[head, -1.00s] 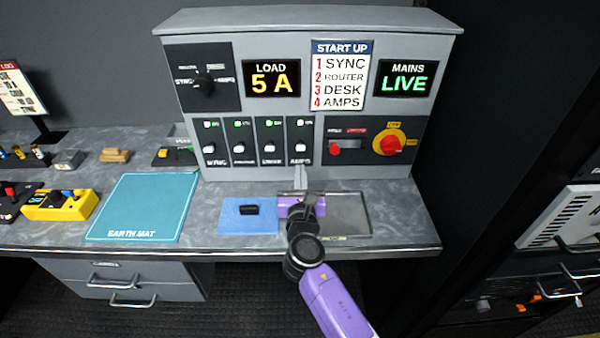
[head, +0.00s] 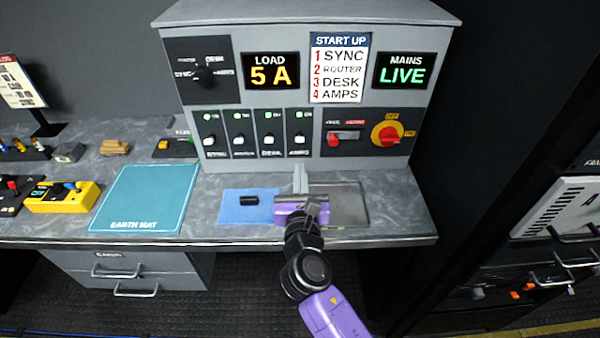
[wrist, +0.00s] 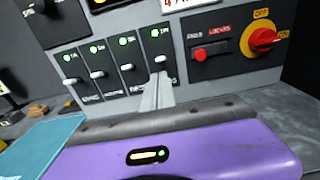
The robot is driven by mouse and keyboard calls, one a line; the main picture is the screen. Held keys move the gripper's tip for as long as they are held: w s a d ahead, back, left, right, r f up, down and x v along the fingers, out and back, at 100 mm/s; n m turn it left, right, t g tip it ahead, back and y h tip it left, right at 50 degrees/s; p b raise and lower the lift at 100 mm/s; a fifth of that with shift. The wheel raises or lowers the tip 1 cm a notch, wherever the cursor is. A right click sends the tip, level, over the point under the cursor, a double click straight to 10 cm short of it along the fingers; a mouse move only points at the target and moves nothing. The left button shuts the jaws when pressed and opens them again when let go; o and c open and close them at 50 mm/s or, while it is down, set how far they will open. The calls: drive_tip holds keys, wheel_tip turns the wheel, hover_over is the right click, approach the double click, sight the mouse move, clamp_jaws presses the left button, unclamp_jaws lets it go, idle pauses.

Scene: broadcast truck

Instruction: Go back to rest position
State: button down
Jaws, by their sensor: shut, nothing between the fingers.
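My gripper (head: 300,179) is in front of the grey control panel (head: 190,160), above the desk, with its fingers together and nothing between them. In the wrist view the closed fingers (wrist: 157,95) point at the panel, just below the rightmost breaker switch (wrist: 160,60). Whether the fingertips touch the panel I cannot tell. My purple and black arm reaches in from the bottom of the head view. The several breaker switches each show a green light. The load display (head: 271,71) reads 5 A and the mains display (head: 400,71) reads LIVE.
A blue pad (head: 235,211) with a small black item (head: 249,201) lies left of my gripper. A grey tray (head: 350,203) lies beneath and right of it. The teal earth mat (head: 145,195) and a yellow box (head: 60,204) are further left. A dark rack (head: 500,180) stands at right.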

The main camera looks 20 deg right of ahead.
idle(0.3)
drive_tip(key=s+a+f+m+t+y, duration=0.1)
drive_tip(key=s+a+m+y, duration=0.2)
drive_tip(key=s+m, duration=0.4)
drive_tip(key=s+a+m+y, duration=0.2)
drive_tip(key=s+m+y, duration=0.25)
drive_tip(key=m, duration=0.45)
drive_tip(key=s+d+m+g+h, duration=0.1)
drive_tip(key=s+d+m, duration=0.2)
drive_tip(key=s+m, duration=0.5)
drive_tip(key=s+d+m+g+h, duration=0.1)
drive_tip(key=s+d+m, duration=0.3)
drive_tip(key=s, duration=2.1)
drive_tip(key=shift+s+d+m+g, duration=0.3)
drive_tip(key=shift+m+g, duration=0.4)
drive_tip(key=shift+m, duration=1.5)
drive_tip(key=shift+a, duration=0.1)
